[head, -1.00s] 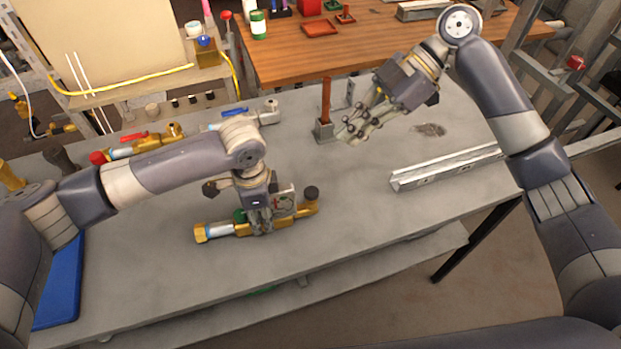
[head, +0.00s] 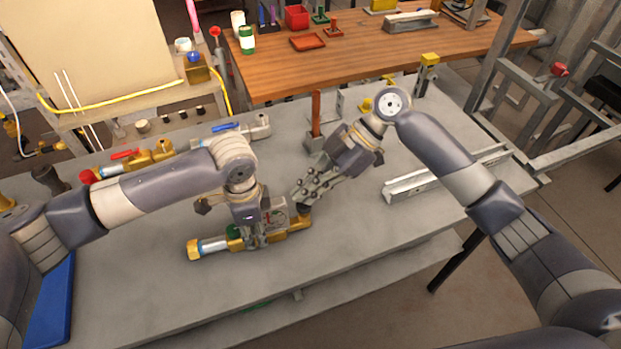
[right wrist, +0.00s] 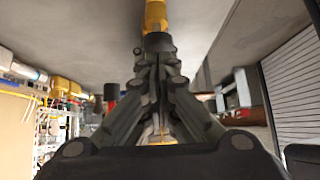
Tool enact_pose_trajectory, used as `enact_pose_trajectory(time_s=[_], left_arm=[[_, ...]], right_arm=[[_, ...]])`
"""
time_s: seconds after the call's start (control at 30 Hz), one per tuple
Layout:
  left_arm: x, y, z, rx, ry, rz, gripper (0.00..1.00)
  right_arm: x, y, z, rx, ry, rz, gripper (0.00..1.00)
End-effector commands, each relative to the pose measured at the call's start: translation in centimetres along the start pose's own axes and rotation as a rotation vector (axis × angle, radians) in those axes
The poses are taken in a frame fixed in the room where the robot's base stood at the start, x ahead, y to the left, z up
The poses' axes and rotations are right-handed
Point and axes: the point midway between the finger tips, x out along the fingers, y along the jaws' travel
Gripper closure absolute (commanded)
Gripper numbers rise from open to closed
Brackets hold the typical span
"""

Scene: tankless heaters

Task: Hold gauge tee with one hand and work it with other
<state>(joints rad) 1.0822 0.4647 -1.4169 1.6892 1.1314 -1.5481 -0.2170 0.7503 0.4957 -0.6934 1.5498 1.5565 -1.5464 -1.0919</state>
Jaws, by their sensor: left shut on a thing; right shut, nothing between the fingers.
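The gauge tee (head: 212,246) lies on the grey bench, a brass fitting with a silver section, a green part and a dark knob (head: 306,209) at its right end. My left gripper (head: 254,240) comes down from above and is shut on its middle, partly hiding the body and gauge face. My right gripper (head: 303,202) is shut and empty, its fingertips close to the dark knob. In the right wrist view, the shut fingers (right wrist: 157,60) point at the dark knob (right wrist: 157,42) and brass end (right wrist: 155,15); I cannot tell whether they touch.
A red-handled brass valve (head: 135,160) and a blue-handled valve (head: 245,132) lie behind my left arm. A wooden-handled tool (head: 316,115) stands behind my right gripper. A metal rail (head: 425,181) lies on the right. The bench front (head: 330,245) is clear.

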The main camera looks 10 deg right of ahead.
Motion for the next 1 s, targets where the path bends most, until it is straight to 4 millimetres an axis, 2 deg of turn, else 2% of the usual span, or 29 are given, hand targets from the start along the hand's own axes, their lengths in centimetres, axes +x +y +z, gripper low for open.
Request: enact_pose_trajectory(time_s=[0.37,0.6,1.0], left_arm=[[0.1,0.0,0.0,0.000,-0.001,0.001,1.00],[0.1,0.0,0.0,0.000,-0.001,0.001,1.00],[0.1,0.1,0.0,0.000,-0.001,0.001,1.00]], right_arm=[[0.2,0.0,0.2,0.000,0.000,0.000,1.00],[1.9,0.0,1.9,0.000,0.001,-0.001,1.00],[1.6,0.0,1.6,-0.001,-0.002,-0.001,1.00]])
